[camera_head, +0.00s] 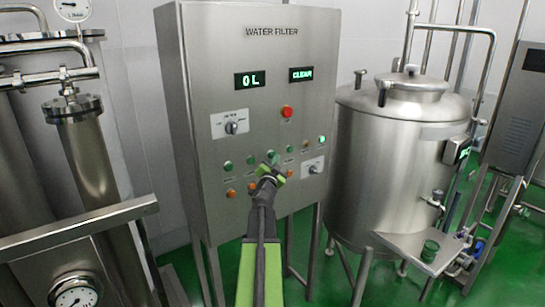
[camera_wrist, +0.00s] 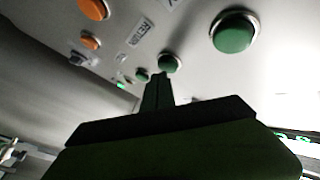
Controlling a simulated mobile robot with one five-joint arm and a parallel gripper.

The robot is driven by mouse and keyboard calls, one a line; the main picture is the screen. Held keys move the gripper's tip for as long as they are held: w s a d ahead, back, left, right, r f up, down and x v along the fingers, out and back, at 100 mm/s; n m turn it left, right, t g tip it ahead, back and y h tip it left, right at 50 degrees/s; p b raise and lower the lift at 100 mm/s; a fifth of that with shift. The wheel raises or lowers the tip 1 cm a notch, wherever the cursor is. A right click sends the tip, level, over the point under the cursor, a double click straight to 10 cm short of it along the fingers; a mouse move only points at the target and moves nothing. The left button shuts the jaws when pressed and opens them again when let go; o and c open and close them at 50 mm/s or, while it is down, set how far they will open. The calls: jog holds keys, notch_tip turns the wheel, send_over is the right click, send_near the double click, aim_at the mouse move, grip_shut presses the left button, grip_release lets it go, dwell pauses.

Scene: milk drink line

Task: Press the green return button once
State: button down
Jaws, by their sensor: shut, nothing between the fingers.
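The control panel (camera_head: 258,100) of the water filter carries a row of several green buttons, with orange ones below. My gripper (camera_head: 268,165) is shut and empty, in front of the middle of the green row. In the wrist view the closed fingertips (camera_wrist: 158,80) point at the panel, just beside a green button (camera_wrist: 168,63). Contact cannot be made out. A larger-looking green button (camera_wrist: 234,32) is at the upper right, and orange buttons (camera_wrist: 92,9) are at the upper left.
A red button (camera_head: 287,112), a selector knob (camera_head: 231,127) and a second knob (camera_head: 313,167) sit on the same panel. Displays read "0 L" and "CLEAR". A steel tank (camera_head: 400,160) stands close on the right, and pipework with a rail (camera_head: 80,228) on the left.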

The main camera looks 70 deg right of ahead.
jog(key=shift+w+d, duration=0.25)
jog(key=shift+w, duration=0.05)
dwell(0.4)
dwell(0.3)
jog(key=shift+s+a, duration=0.55)
jog(key=shift+s, duration=0.1)
jog(key=s+a, duration=0.1)
jog(key=s, duration=0.2)
jog(key=s+a, duration=0.1)
jog(key=shift+s+a, duration=0.15)
jog(key=shift+a, duration=0.2)
dwell(0.7)
